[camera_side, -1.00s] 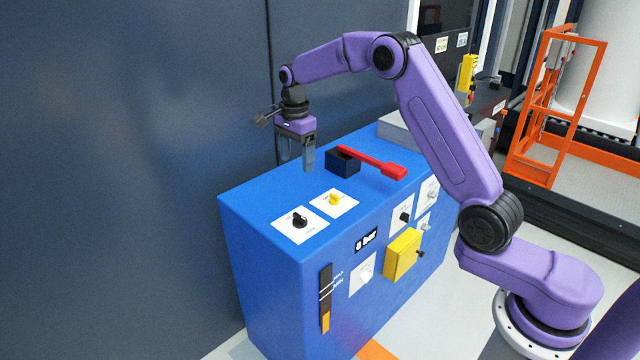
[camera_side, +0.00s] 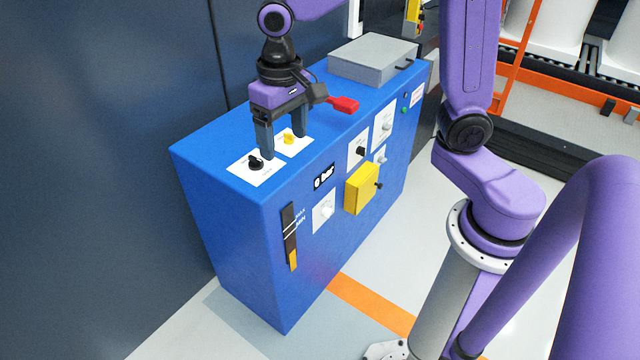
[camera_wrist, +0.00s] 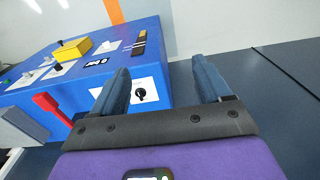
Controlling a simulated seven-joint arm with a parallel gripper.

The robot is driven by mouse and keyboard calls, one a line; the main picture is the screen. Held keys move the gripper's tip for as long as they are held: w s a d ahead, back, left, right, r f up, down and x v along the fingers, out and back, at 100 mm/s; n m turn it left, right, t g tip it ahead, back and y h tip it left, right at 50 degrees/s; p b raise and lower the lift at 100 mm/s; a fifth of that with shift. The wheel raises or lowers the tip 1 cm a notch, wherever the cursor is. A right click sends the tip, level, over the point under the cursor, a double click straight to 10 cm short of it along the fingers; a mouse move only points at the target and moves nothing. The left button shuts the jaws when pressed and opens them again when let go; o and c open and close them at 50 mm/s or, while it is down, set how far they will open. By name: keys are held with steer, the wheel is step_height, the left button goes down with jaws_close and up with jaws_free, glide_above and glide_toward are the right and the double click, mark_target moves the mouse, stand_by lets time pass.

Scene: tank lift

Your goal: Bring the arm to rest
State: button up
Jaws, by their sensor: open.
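My gripper (camera_side: 282,138) is open, its two fingers apart and pointing down over the top of the blue cabinet (camera_side: 330,245). Nothing is between the fingers.
A grey box (camera_side: 372,62) sits at the cabinet top's far end. The cabinet front carries a yellow box (camera_side: 362,189), several dials and a level gauge (camera_side: 290,238). A dark wall (camera_side: 105,150) stands close on the left. Floor on the right is pale with an orange stripe (camera_side: 370,303).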

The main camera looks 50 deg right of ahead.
steer(key=s+d+f+n, duration=0.1)
steer(key=s+d+n, duration=0.2)
steer(key=s+n, duration=0.3)
steer(key=s+d+f+n, duration=0.1)
steer(key=s+d+n, duration=0.2)
steer(key=s, duration=1.1)
steer(key=n, duration=0.3)
steer(key=shift+s+d+n, duration=0.35)
steer(key=shift+n, duration=0.05)
